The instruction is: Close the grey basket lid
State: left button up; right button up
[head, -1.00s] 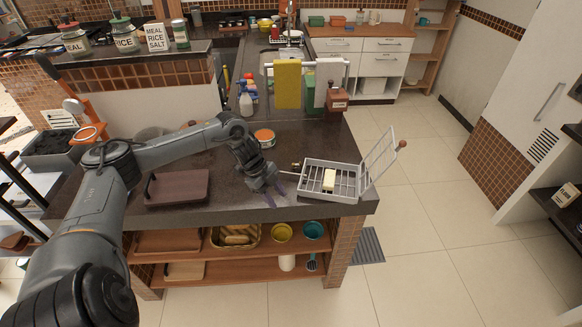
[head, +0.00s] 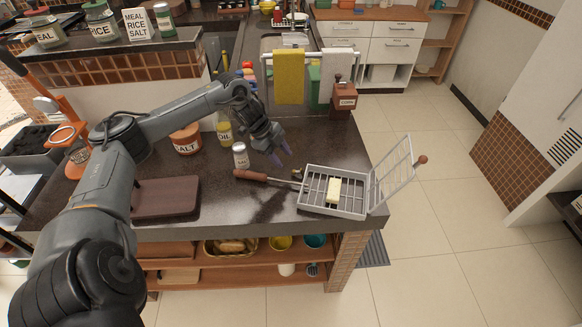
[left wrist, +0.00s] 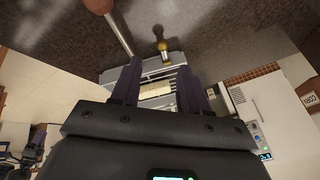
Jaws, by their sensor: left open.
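The grey wire basket (head: 312,200) lies on the dark counter near its front right corner. A pale yellow block (head: 334,189) lies inside. The basket's lid (head: 391,173) stands open, tilted up and outward on the right side, with a small wooden knob (head: 421,160) at its outer edge. A long wooden handle (head: 250,176) extends left from the basket. My left gripper (head: 281,155) is open and empty, behind and left of the basket, apart from it. In the left wrist view, the basket with the block (left wrist: 156,91) shows between the fingers. My right gripper is not in view.
A small white-labelled shaker (head: 241,155), an oil bottle (head: 224,132) and a salt jar (head: 186,139) stand behind and left. A brown board (head: 165,197) lies at the left front. A towel rail with a yellow towel (head: 289,78) rises behind. Floor is clear right of the counter.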

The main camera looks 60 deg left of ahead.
aim_at(293, 171)
pick_arm(q)
jog(key=shift+x, duration=3.5)
jog(key=shift+w+a, duration=0.1)
jog(key=shift+a, duration=0.05)
jog(key=shift+c, duration=0.3)
grip_shut()
